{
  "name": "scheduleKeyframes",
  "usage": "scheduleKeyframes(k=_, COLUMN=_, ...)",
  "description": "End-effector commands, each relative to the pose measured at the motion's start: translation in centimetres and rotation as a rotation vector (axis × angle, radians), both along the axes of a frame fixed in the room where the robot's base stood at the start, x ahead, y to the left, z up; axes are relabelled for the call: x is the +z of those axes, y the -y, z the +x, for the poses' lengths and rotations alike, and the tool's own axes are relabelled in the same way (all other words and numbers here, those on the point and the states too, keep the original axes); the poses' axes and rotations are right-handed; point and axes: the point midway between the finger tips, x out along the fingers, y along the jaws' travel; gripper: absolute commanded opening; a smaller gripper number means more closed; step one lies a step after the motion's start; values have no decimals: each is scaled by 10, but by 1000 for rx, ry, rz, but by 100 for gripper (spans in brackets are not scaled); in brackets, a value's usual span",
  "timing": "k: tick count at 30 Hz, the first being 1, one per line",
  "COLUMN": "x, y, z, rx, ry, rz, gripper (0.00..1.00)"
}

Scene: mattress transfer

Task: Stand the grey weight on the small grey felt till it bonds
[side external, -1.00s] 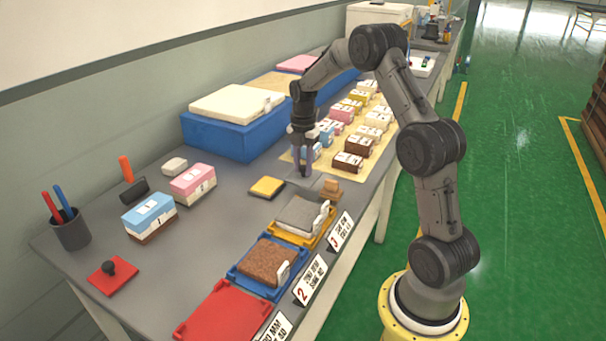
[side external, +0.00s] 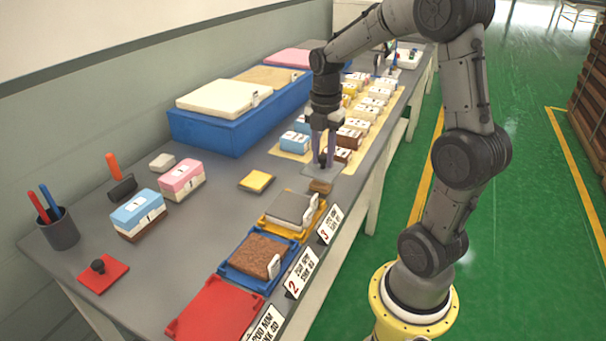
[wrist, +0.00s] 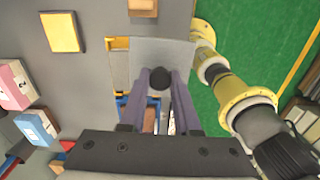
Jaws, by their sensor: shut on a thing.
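My gripper (side external: 322,158) is shut on the dark knob of the grey weight (side external: 318,171), a flat grey plate that hangs level in the side view. In the wrist view, the weight (wrist: 162,53) is below my gripper (wrist: 159,80) and covers part of the yellow tray (wrist: 118,43). The small grey felt (side external: 291,207) lies on a pale layer in the yellow tray (side external: 312,220), apart from the weight. The weight hides most of the felt in the wrist view.
A brown block (side external: 320,187) sits beside the yellow tray. Blue (side external: 228,268) and red (side external: 212,312) trays are nearer the camera. A red plate with a knob (side external: 103,271) lies at left. Several small layered blocks stand on the tan mat (side external: 290,153). A yellow pad (side external: 257,181) lies on open grey table.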

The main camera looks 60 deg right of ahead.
Motion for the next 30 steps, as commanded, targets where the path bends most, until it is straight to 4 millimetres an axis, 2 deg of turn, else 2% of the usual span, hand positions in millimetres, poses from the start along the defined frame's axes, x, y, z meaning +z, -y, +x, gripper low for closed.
scheduleKeyframes(k=9, x=24, y=-64, z=-51, rx=-36, ry=8, rz=-3, gripper=0)
scheduleKeyframes(k=13, x=32, y=-86, z=-67, rx=-9, ry=7, rz=-2, gripper=0)
scheduleKeyframes(k=17, x=40, y=-99, z=-72, rx=35, ry=5, rz=-2, gripper=0)
scheduleKeyframes(k=20, x=40, y=-99, z=-65, rx=49, ry=0, rz=0, gripper=0)
scheduleKeyframes(k=23, x=32, y=-94, z=-50, rx=50, ry=-2, rz=1, gripper=0)
scheduleKeyframes(k=30, x=8, y=-76, z=-1, rx=50, ry=-2, rz=1, gripper=0)
